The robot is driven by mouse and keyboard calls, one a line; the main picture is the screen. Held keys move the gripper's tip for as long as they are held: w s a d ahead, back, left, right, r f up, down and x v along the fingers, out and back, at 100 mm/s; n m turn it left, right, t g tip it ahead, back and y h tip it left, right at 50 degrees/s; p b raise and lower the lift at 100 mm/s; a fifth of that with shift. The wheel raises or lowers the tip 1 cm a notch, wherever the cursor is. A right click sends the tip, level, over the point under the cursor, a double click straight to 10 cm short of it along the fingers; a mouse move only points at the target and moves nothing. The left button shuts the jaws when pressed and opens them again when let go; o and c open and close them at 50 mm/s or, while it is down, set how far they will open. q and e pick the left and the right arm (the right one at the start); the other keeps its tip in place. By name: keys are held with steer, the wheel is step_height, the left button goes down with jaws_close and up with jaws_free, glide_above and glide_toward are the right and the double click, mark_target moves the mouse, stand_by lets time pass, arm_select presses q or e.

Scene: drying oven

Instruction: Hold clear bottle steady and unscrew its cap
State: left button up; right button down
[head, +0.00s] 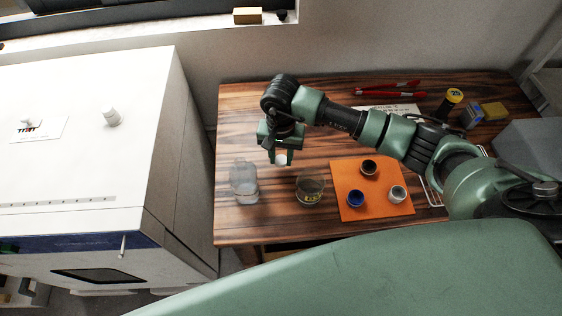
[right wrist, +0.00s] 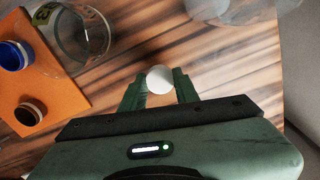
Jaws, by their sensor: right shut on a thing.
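The clear bottle (head: 244,182) stands upright and uncapped, as far as I can see, near the left edge of the wooden table. Part of it shows at the top of the right wrist view (right wrist: 225,8). My right gripper (head: 281,158) is shut on a small round white cap (head: 281,160). The cap sits between the fingertips in the right wrist view (right wrist: 160,79). The gripper and cap are behind and to the right of the bottle, apart from it. My left gripper is not in view.
A glass beaker (head: 310,188) stands right of the bottle. An orange mat (head: 345,175) beside it holds several small jars. A large white oven (head: 90,140) is left of the table (head: 240,110). Red-handled tools (head: 388,90) lie at the back. The table's back left is clear.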

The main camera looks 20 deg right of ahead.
mark_target(281, 160)
step_height(281, 160, down, 4)
steer(key=shift+r, duration=0.2)
steer(key=shift+f, duration=0.1)
steer(key=shift+f, duration=0.2)
steer(key=c, duration=1.1)
jaws_free()
steer(key=shift+o, duration=0.2)
steer(key=shift+r, duration=0.1)
